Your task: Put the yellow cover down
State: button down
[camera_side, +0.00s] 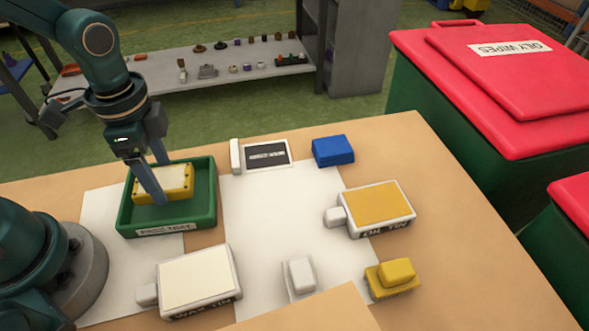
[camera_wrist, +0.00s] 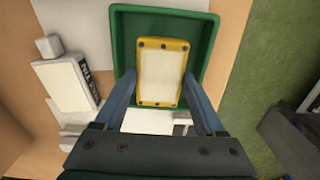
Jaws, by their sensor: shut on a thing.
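The yellow cover (camera_side: 172,184) is a flat yellow-rimmed piece with a pale top face and dark screws around its rim. My gripper (camera_side: 158,181) is shut on it from above, one finger on each long side. In the wrist view the cover (camera_wrist: 161,76) lies between the two fingers (camera_wrist: 159,90). It is within the outline of the green tray (camera_side: 208,213), whose front label is only partly legible. I cannot tell whether the cover touches the tray floor. The tray also shows in the wrist view (camera_wrist: 203,45).
A cream-topped wax tin (camera_side: 198,278) and an orange-topped oil tin (camera_side: 378,207) stand on the table. A blue block (camera_side: 333,150), a black-labelled card (camera_side: 267,154), a white block (camera_side: 299,275) and a yellow block (camera_side: 393,277) lie around the white sheet (camera_side: 272,215). Red-lidded bins (camera_side: 480,90) stand beyond.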

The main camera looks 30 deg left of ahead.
aim_at(162, 179)
jog(key=shift+f, duration=1.45)
grip_release()
jog(key=shift+f, duration=0.15)
jog(key=s+r+n+t, duration=0.3)
jog(key=r+n+t, duration=0.2)
jog(key=r+n, duration=0.4)
jog(key=shift+s+a+r+n+t, duration=0.3)
jog(key=shift+s+r+n, duration=0.1)
jog(key=shift+r, duration=2.3)
